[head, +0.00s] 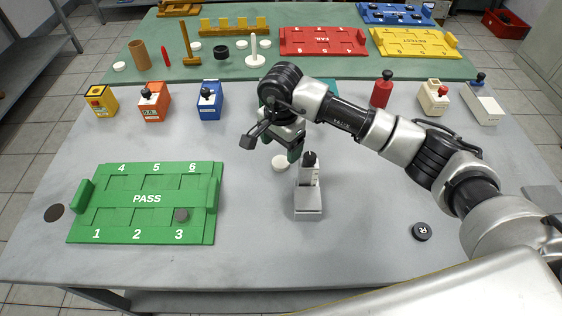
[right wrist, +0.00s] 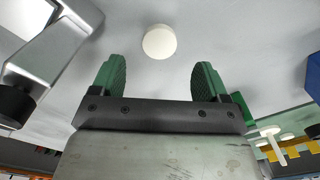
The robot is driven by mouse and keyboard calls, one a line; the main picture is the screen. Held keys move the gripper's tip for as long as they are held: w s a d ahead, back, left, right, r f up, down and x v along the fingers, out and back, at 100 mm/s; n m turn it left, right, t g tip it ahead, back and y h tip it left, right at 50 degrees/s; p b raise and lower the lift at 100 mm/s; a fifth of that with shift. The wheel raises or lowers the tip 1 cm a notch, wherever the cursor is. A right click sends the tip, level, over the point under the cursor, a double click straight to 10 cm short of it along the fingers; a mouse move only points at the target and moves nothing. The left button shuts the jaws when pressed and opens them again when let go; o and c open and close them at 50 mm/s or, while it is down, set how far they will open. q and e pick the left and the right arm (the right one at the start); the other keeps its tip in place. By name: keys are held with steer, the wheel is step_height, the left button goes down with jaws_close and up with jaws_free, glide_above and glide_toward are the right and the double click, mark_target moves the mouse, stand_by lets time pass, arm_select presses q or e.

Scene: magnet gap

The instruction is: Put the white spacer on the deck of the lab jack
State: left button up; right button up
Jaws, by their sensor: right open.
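The white spacer (head: 280,162) appears to be the flat white disc lying on the grey table near the middle. It also shows in the right wrist view (right wrist: 159,43), ahead of the fingertips and between their lines. My right gripper (head: 286,143) is open and empty above the table close to the disc, its green fingers apart (right wrist: 157,66). A grey stand with a low front block (head: 308,212) and a black knob stands just right of the disc; it may be the lab jack, but I cannot tell surely. My left gripper is not in view.
A green PASS tray (head: 147,198) with a grey disc in it lies at left. A black R disc (head: 422,232) lies at right. Orange (head: 154,104) and blue (head: 208,105) boxes stand behind. More white discs lie on the green mat (head: 290,71). The front middle table is clear.

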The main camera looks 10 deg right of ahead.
mark_target(281, 162)
step_height(281, 162, down, 5)
steer(key=shift+s+a+f, duration=0.1)
steer(key=c, duration=1.1)
steer(key=shift+o, duration=0.2)
